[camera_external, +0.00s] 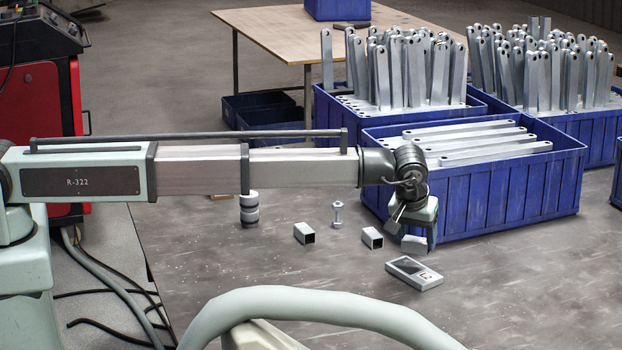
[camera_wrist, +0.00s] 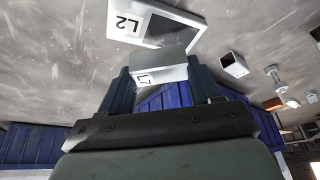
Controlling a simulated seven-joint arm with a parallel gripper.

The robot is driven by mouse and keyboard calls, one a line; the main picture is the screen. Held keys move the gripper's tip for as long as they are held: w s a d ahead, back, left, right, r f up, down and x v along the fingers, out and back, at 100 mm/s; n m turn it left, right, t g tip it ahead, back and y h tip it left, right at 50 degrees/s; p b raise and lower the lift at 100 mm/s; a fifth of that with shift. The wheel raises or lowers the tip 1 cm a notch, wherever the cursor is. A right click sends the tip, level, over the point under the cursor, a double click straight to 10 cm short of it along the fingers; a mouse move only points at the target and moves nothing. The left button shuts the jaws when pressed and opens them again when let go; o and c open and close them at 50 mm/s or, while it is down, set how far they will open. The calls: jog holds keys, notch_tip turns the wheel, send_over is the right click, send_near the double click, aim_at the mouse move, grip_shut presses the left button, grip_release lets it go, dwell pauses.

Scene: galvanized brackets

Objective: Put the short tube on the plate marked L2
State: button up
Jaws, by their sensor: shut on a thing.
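My gripper (camera_external: 414,236) is shut on a short galvanized tube (camera_external: 413,245), just behind the plate in the outside view. In the wrist view my gripper's fingers (camera_wrist: 161,82) grip the tube's (camera_wrist: 160,72) two sides. A small label on it is hard to read. The tube overlaps the plate's near edge there; I cannot tell its height or whether it touches anything.
Two other short tubes (camera_external: 372,238) (camera_external: 304,233), a bolt-like part (camera_external: 337,214) and a black-and-white stack (camera_external: 249,208) stand left of my gripper. A blue crate (camera_external: 510,208) of long brackets is close behind it. Table left and front of the plate is clear.

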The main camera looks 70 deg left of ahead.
aim_at(414, 246)
jog(key=shift+f, duration=2.05)
jog(key=shift+f, duration=0.15)
jog(key=o, duration=1.1)
jog(key=v, duration=1.2)
